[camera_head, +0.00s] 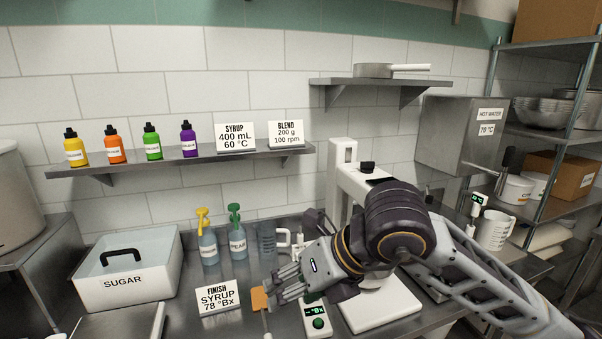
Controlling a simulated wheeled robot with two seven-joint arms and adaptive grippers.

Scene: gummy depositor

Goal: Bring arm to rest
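My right arm comes in from the right and reaches across the front of the counter. Its gripper (273,286) points left and hangs near the orange-headed spatula (259,299) and the small white °Bx meter (316,318). The fingers overlap in this view, so I cannot tell how far apart they are. I see nothing clearly held between them. My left gripper is not in view. The arm hides part of the white machine (343,160) and of the counter behind it.
Close by stand the FINISH SYRUP sign (218,297), two pump bottles (208,248), a clear jug (267,240) and the SUGAR bin (125,275). A white measuring jug (494,230) stands at right. A shelf (180,160) with colour bottles hangs behind.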

